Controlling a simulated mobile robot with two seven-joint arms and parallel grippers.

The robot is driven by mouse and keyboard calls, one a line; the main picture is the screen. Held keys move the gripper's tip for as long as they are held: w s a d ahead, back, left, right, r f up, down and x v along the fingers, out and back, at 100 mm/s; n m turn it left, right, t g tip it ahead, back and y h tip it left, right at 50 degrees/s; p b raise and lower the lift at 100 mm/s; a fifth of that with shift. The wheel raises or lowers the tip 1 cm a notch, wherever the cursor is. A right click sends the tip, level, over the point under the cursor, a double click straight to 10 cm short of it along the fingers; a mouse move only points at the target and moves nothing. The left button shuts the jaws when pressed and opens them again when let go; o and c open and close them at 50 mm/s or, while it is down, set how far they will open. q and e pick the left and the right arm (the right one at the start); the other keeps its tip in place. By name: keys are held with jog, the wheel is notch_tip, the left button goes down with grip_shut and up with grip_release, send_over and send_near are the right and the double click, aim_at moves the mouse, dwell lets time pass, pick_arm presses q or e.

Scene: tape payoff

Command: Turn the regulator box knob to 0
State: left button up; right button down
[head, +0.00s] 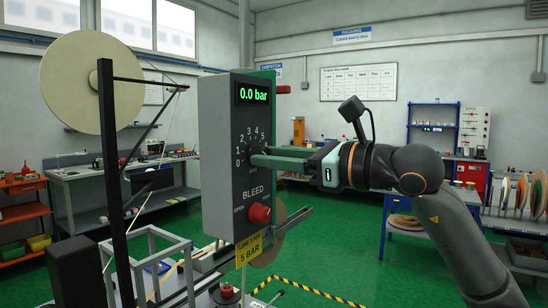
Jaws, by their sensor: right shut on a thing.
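The grey regulator box (216,175) stands upright in the middle of the head view. Its green display (253,95) reads 0.0 bar. Below it is a dial scale (247,135) with numbers from 0 to 5. My right gripper (256,158) reaches in from the right, with its fingers shut on the knob at the centre of the dial. The fingers hide most of the knob and its pointer, so I cannot tell where it points. A red bleed knob (260,214) sits lower on the same face. My left gripper is not in view.
A yellow label (248,250) reading 5 BAR hangs under the box. A large cream tape reel (92,82) on a black post stands at the left. A metal frame (150,262) is below it. Green floor (335,250) is free beneath my right arm.

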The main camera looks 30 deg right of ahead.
jog(key=n, duration=0.9)
jog(key=shift+n, duration=0.3)
dwell(0.4)
jog(key=c, duration=0.5)
grip_release()
jog(key=shift+d, duration=0.1)
